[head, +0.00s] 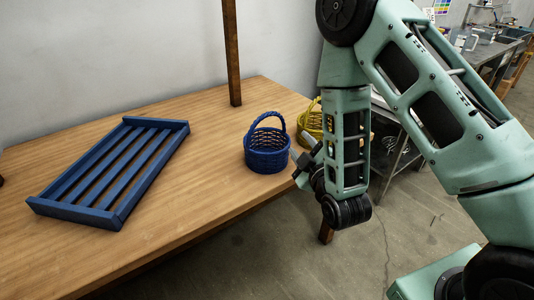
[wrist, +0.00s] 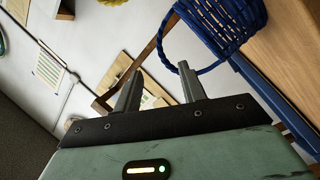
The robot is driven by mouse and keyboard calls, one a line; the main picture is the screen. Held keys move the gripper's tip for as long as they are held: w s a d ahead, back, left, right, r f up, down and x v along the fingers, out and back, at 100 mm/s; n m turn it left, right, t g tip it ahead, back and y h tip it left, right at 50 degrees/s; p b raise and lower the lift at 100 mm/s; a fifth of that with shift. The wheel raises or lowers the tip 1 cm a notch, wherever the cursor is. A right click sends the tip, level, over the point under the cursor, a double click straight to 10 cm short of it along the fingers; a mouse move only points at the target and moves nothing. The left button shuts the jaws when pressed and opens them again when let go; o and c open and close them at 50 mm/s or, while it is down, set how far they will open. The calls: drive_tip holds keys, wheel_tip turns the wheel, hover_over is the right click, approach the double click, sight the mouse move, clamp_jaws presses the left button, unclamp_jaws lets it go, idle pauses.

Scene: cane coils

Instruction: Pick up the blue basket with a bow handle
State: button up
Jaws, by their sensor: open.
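The blue basket (head: 267,159) is woven and stands upright on the wooden table near its front right edge. Its bow handle arches over the top. My gripper (head: 301,160) is just right of the basket, level with its body, open and empty. In the wrist view the basket (wrist: 232,22) appears tilted at the upper right. Its handle loops down there close to the tip of the right finger of my gripper (wrist: 158,80). I cannot tell whether they touch. The handle is not between the fingers.
A yellow basket (head: 310,122) stands behind, at the table's right end, partly hidden by my arm. A blue slatted rack (head: 75,211) lies on the left of the wooden table (head: 205,185). A brown post (head: 232,55) rises at the back. The tabletop between rack and basket is clear.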

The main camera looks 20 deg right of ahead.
drive_tip(key=w+b, duration=0.1)
drive_tip(key=b, duration=0.1)
drive_tip(key=p, duration=0.3)
approach(280, 118)
drive_tip(key=w, duration=0.5)
drive_tip(key=shift+d, duration=0.15)
drive_tip(key=shift+w+f+p, duration=0.1)
drive_tip(key=shift+w+p, duration=0.35)
drive_tip(key=shift+w, duration=2.5)
clamp_jaws()
